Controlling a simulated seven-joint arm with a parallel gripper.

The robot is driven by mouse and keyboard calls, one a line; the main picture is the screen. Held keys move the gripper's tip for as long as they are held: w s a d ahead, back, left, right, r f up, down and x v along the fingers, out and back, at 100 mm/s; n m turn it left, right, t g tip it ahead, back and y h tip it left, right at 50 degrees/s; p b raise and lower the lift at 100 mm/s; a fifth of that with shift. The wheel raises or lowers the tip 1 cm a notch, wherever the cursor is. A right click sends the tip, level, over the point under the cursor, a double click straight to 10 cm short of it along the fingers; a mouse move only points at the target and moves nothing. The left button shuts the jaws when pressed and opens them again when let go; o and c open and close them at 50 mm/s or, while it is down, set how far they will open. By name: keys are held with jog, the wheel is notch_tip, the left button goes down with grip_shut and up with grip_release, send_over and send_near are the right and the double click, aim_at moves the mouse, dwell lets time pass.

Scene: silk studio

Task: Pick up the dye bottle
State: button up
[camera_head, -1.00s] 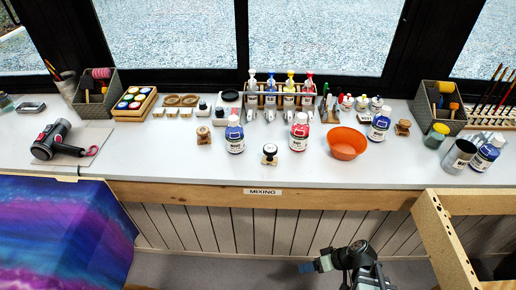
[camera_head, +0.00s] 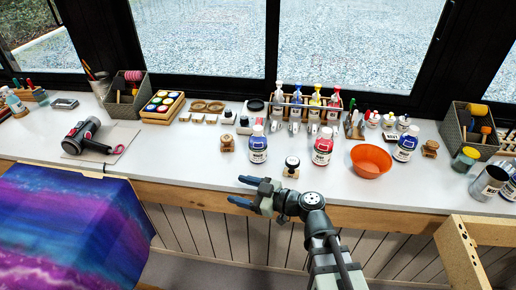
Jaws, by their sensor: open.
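Several white dye bottles with coloured caps and labels stand upright on the counter (camera_head: 205,155). A blue-labelled dye bottle (camera_head: 258,148) stands left of centre and a red-labelled dye bottle (camera_head: 322,150) right of it. Another blue-labelled dye bottle (camera_head: 405,147) stands right of the orange bowl, and one more (camera_head: 510,188) is cut by the right edge. The frames do not show which one the task means. My gripper (camera_head: 238,190) is open and empty at the counter's front edge. Its fingers point left, below and left of the first blue-labelled bottle in the picture, apart from it.
A small stamp-like jar (camera_head: 291,167) stands between the blue and red bottles, and a wooden stamp (camera_head: 227,143) left of the blue one. An orange bowl (camera_head: 371,160) is right of the red bottle. A rack of squeeze bottles (camera_head: 305,111) stands behind.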

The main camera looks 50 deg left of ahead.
jog(key=w+a+r+m+t+y, duration=0.1)
jog(key=w+r+m+t+y, duration=0.15)
jog(key=w+r, duration=0.2)
jog(key=m+t+y, duration=0.1)
jog(key=m+t, duration=0.4)
jog(key=t, duration=0.1)
send_near(260, 134)
jog(key=a, duration=1.3)
jog(key=shift+w+a+f, duration=0.25)
jog(key=shift+w+f, duration=0.05)
jog(key=shift+f, duration=0.05)
jog(key=shift+c, duration=0.4)
grip_shut()
